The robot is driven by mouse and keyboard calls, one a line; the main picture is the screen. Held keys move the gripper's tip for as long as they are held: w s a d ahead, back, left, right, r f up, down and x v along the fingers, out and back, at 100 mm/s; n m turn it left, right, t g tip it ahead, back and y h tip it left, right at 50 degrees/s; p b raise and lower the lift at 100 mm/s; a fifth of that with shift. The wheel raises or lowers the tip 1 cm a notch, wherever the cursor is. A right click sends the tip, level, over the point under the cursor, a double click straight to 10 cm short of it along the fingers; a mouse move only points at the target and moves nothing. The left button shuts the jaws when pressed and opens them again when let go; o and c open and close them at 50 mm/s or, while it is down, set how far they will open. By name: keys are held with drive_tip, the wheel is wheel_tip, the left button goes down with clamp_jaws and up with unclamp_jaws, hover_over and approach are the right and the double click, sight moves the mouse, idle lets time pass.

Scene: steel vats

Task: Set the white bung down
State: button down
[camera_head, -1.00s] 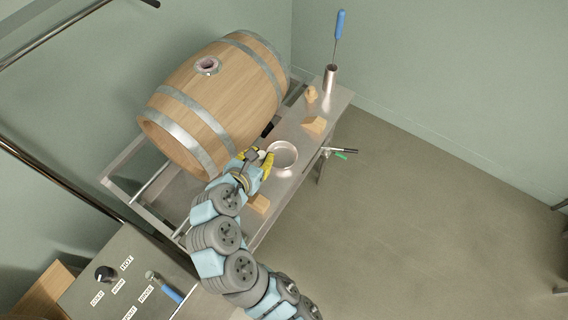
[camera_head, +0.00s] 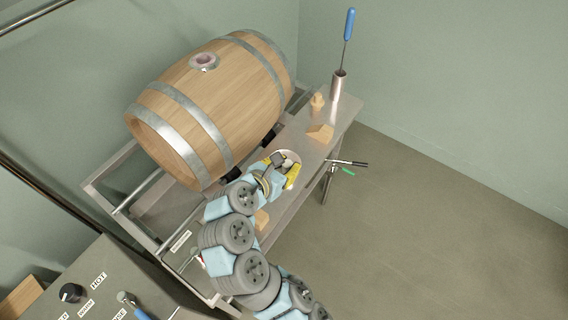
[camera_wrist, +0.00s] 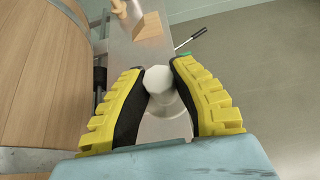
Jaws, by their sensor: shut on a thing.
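The white bung (camera_wrist: 158,79) shows in the wrist view as a pale faceted plug between the yellow-and-black fingertips. My gripper (camera_wrist: 159,84) is shut on it. In the head view my gripper (camera_head: 283,170) is over the near part of a round steel dish (camera_head: 293,154) on the steel bench (camera_head: 287,203). My fingers hide much of the dish. A pale shape lies below the bung in the wrist view; I cannot tell whether the bung touches the dish.
A wooden barrel (camera_head: 225,105) with an open bung hole (camera_head: 204,62) lies left of my gripper. Wooden blocks (camera_head: 320,132) and a steel tube (camera_head: 339,86) with a blue-handled tool (camera_head: 348,25) stand farther back. A valve handle (camera_head: 347,162) sticks out at the right edge.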

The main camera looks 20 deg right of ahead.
drive_tip(key=shift+w+d+f+b, duration=0.55)
drive_tip(key=shift+w+f, duration=0.85)
drive_tip(key=shift+w, duration=0.25)
drive_tip(key=shift+w+d+f+b, duration=0.5)
drive_tip(key=shift+w+f, duration=0.95)
drive_tip(key=shift+w, duration=0.25)
drive_tip(key=shift+w+d+f+b, duration=0.55)
drive_tip(key=shift+w+f, duration=0.85)
drive_tip(key=shift+w, duration=0.25)
drive_tip(key=shift+f+b, duration=0.35)
drive_tip(key=shift+f, duration=1.25)
drive_tip(key=shift+r, duration=0.1)
drive_tip(key=c, duration=1)
unclamp_jaws()
